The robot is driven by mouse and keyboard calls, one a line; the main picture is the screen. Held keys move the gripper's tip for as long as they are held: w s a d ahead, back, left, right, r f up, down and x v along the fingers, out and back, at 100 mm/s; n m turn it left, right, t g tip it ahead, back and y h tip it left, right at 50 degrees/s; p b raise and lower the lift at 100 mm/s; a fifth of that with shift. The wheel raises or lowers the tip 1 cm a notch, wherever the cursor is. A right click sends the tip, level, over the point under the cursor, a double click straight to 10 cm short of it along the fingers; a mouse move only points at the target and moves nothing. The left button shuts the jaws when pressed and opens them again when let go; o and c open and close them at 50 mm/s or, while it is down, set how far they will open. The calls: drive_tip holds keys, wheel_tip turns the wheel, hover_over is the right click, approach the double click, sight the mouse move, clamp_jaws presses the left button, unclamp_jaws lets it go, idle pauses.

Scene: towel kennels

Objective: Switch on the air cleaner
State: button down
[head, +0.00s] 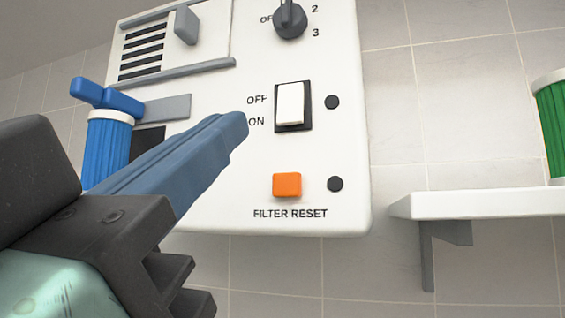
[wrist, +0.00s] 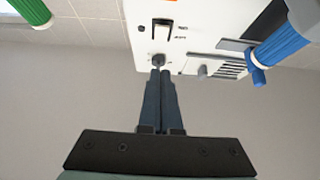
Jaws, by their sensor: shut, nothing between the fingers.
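The air cleaner (head: 225,150) is a white box on the tiled wall. Its white rocker switch (head: 290,103) sits in a black frame, with OFF beside its upper part and ON beside its lower part. I cannot tell which end is pressed. Two lamps, an upper one (head: 332,102) and a lower one (head: 335,184), look dark. My gripper (head: 242,128) is shut and empty; its tips appear left of the switch, over the ON label's edge. In the wrist view, the tips (wrist: 160,72) appear just below the dark knob, and the switch (wrist: 161,28) shows beyond it. Contact cannot be seen.
An orange FILTER RESET button (head: 287,185) is below the switch; a dark rotary knob (head: 290,20) is above it. A blue canister (head: 107,145) stands at the left. A white shelf (head: 480,204) with a green ribbed container (head: 552,125) is at the right.

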drive_tip(key=shift+w+r, duration=0.1)
drive_tip(key=shift+r, duration=0.05)
drive_tip(key=p, duration=1)
approach(290, 109)
wheel_tip(290, 109, up, 3)
drive_tip(key=s, duration=0.2)
drive_tip(key=p, duration=0.3)
drive_tip(key=w+p, duration=0.1)
drive_tip(key=p, duration=0.2)
drive_tip(key=shift+a+r+p, duration=0.25)
drive_tip(key=shift+p, duration=0.1)
drive_tip(key=w, duration=0.1)
drive_tip(key=w+d+p, duration=0.1)
drive_tip(key=w, duration=0.1)
drive_tip(key=w+p, duration=0.1)
drive_tip(key=w, duration=0.1)
drive_tip(key=shift+w+d+r, duration=0.1)
drive_tip(key=shift+d+r, duration=0.15)
drive_tip(key=shift+d, duration=0.15)
drive_tip(key=shift+w, duration=0.1)
drive_tip(key=shift+w+f, duration=0.1)
drive_tip(key=shift+f, duration=0.1)
